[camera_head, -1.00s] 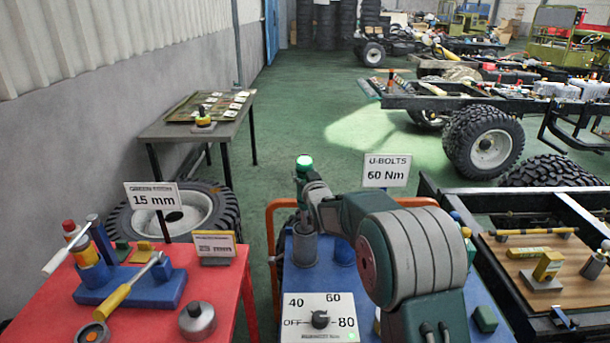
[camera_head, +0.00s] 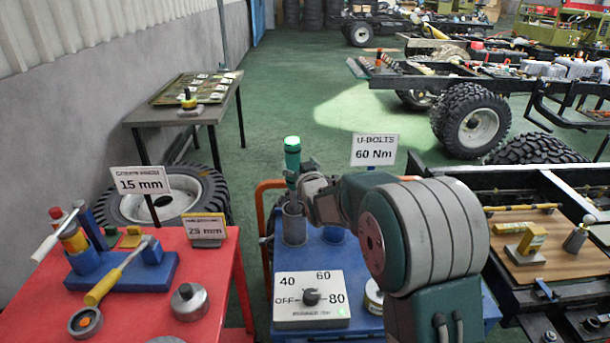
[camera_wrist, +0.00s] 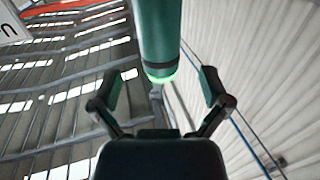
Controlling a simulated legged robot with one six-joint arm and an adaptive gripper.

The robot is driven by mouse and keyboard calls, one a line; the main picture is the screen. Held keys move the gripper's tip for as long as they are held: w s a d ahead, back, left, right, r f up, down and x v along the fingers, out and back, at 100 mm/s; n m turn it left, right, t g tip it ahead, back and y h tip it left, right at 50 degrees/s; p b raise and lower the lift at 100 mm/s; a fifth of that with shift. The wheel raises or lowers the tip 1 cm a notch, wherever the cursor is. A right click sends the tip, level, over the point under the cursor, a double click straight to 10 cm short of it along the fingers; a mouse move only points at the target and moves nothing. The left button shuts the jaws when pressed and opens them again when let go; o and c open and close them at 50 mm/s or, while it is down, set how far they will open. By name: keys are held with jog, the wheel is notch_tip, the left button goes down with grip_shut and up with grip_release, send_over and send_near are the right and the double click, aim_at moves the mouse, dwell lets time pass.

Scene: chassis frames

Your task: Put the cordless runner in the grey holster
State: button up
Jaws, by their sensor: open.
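The cordless runner (camera_head: 292,160) is a green cylinder with a lit green end. In the head view it stands upright at the grey holster (camera_head: 293,226), a round grey cup on the blue cart, with its lower end at or inside the cup's mouth. My gripper (camera_head: 303,188) is just right of it, partly hidden by its own wrist. In the wrist view the runner (camera_wrist: 157,38) shows between the two fingers of my gripper (camera_wrist: 160,86), which are spread with gaps on both sides. How deep the runner sits in the holster is hidden.
A blue cup (camera_head: 333,234) stands right of the grey holster. A dial box (camera_head: 312,300) is in front, and a "60 Nm" sign (camera_head: 375,150) stands behind. A red table (camera_head: 215,262) with tools is at left. A chassis frame (camera_head: 510,225) is at right.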

jog(key=s+d+r+m+g+h, duration=0.15)
jog(key=s+d, duration=0.25)
jog(key=s, duration=0.4)
jog(key=s+d+r+g+h, duration=0.1)
jog(key=s+d+g, duration=0.15)
jog(key=s, duration=0.45)
jog(key=s+d+r+m+g+h, duration=0.15)
jog(key=s+d, duration=0.25)
jog(key=s, duration=0.4)
jog(key=s+d+f+g, duration=0.1)
jog(key=s+g, duration=0.2)
jog(key=s, duration=0.8)
jog(key=s+d+f+g, duration=0.2)
jog(key=s+g, duration=0.1)
jog(key=s, duration=0.8)
jog(key=shift+d+f+h, duration=0.15)
jog(key=shift+f+h, duration=0.1)
jog(key=shift+h, duration=0.05)
jog(key=shift+c, duration=0.4)
